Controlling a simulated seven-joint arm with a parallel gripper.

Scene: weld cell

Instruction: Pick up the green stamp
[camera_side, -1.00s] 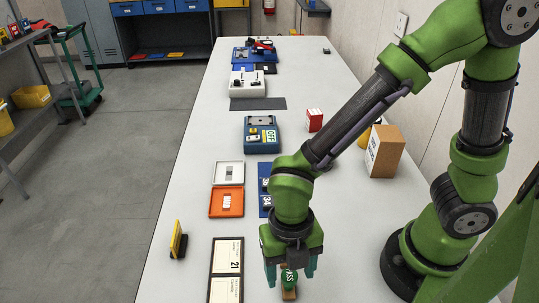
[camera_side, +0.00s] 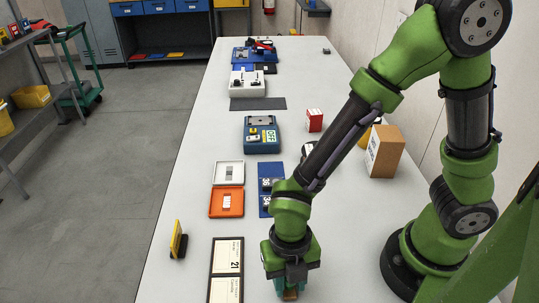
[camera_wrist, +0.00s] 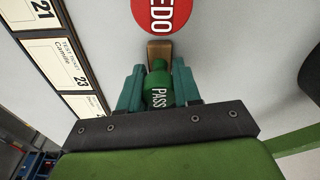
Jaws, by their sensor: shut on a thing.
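The green stamp (camera_wrist: 157,95), marked PASS, stands between the two teal fingers of my gripper (camera_wrist: 158,84) in the wrist view. My gripper is shut on it, with one finger on each side. A red disc-topped thing marked REDO (camera_wrist: 164,12) is past that block, cut off by the picture edge.
A black frame with cream cards (camera_side: 227,270) lies left of my gripper. A cardboard box (camera_side: 384,151) stands at right. The table between the frame and the yellow sign (camera_side: 177,240) is clear.

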